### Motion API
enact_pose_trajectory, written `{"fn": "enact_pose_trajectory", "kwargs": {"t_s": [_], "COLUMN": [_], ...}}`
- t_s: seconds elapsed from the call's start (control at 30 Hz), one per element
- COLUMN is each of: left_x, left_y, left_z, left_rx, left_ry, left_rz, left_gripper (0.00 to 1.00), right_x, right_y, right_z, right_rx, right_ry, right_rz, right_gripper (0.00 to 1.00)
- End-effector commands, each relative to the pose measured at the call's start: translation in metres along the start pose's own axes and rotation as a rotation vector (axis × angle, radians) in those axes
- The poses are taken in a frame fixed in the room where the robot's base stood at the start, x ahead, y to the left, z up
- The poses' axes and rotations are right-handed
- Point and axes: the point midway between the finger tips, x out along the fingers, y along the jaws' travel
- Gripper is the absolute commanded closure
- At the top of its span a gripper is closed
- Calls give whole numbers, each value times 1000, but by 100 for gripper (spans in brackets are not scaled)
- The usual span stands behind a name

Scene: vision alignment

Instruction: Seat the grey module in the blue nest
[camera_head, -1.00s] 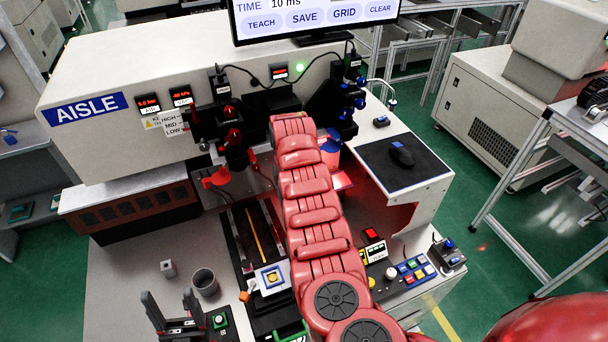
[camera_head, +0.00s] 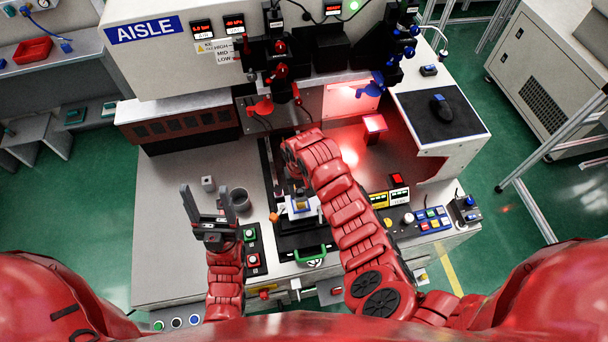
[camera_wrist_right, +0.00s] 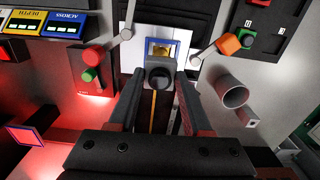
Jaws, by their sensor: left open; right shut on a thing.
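The blue nest is a square blue frame with a gold centre on a white plate. It shows in the right wrist view (camera_wrist_right: 177,46) and in the head view (camera_head: 292,210). My right gripper (camera_wrist_right: 160,88) is shut on the grey module (camera_wrist_right: 160,76), a dark block with a round face. The module overlaps the near edge of the nest in the wrist view; I cannot tell whether they touch. In the head view my forearm partly hides this gripper. My left gripper (camera_head: 206,192) is open and empty, fingers up, left of the nest.
A grey cup (camera_head: 240,199) and a small grey cube (camera_head: 208,183) stand left of the nest. A button box (camera_head: 252,246) and a green handle (camera_head: 311,255) are near the front. Red and blue clamps hang at the back. A lit red block (camera_head: 375,124) stands back right.

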Motion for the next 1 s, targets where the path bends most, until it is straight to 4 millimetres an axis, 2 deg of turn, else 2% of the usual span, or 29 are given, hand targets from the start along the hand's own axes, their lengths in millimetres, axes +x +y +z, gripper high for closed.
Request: {"fn": "enact_pose_trajectory", "kwargs": {"t_s": [0.57, 1.0], "left_x": [2, -16], "left_y": [0, 1], "left_z": [0, 3], "left_rx": [0, 0], "left_ry": [0, 0], "left_rz": [0, 0], "left_gripper": [34, 34], "right_x": [0, 23], "right_y": [-1, -1], "right_z": [4, 4], "right_rx": [14, 13], "right_ry": [-1, -1], "right_rz": [-2, -1], "right_gripper": [100, 100]}}
